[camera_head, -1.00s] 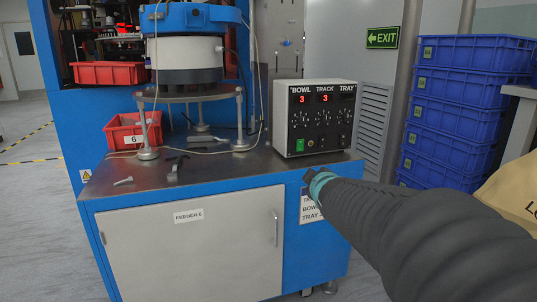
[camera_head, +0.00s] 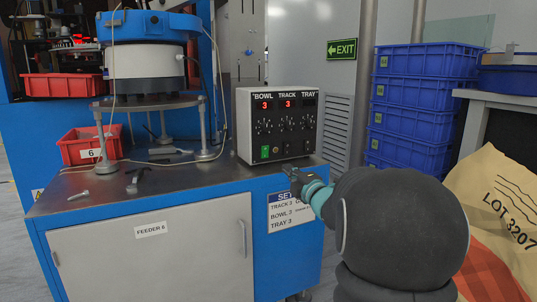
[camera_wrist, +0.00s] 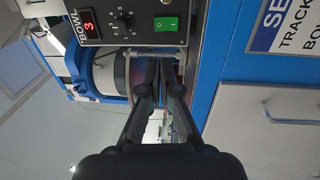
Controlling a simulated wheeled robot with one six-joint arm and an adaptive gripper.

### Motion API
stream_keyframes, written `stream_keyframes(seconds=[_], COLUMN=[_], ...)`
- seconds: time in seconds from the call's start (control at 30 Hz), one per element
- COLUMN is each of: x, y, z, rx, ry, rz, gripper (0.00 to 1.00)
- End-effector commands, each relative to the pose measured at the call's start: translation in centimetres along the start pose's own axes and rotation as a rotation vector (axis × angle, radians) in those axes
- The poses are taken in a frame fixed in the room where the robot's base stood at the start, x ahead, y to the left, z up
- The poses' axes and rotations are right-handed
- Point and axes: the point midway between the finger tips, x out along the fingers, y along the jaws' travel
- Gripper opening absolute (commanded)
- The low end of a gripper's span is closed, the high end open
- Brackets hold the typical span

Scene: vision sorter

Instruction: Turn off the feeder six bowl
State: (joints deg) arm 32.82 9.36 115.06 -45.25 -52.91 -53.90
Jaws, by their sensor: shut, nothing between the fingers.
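The control box (camera_head: 278,122) stands on the feeder bench, with columns marked BOWL, TRACK and TRAY. The BOWL and TRACK displays show a red 3; the TRAY display is dark. The green switch (camera_head: 265,152) at the bottom of the BOWL column also shows in the wrist view (camera_wrist: 165,23). The BOWL knob (camera_wrist: 124,17) and red display (camera_wrist: 88,24) are beside it there. My gripper (camera_head: 291,172) is shut and empty, in front of the box's lower right at the bench edge. In the wrist view its fingertips (camera_wrist: 162,62) are apart from the switch.
The blue bowl feeder (camera_head: 150,45) stands on legs left of the box. A red bin marked 6 (camera_head: 90,147) and loose tools lie on the bench (camera_head: 110,190). A settings sheet (camera_head: 292,212) is on the bench front. Blue crates (camera_head: 420,95) and a sack (camera_head: 495,205) are at right.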

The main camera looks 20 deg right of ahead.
Motion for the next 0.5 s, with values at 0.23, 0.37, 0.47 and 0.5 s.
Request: stream_keyframes(seconds=[0.23, 0.37, 0.47, 0.5], x=[2.8, 5.3, 7.2, 7.9], y=[0.0, 0.0, -0.1, 0.0], z=[-0.1, -0.1, -0.1, -0.1], rx=[0.001, 0.001, 0.002, 0.002], ry=[0.002, 0.002, 0.001, 0.002], rz=[0.0, -0.001, -0.001, -0.001], gripper=[0.0, 0.0, 0.0, 0.0])
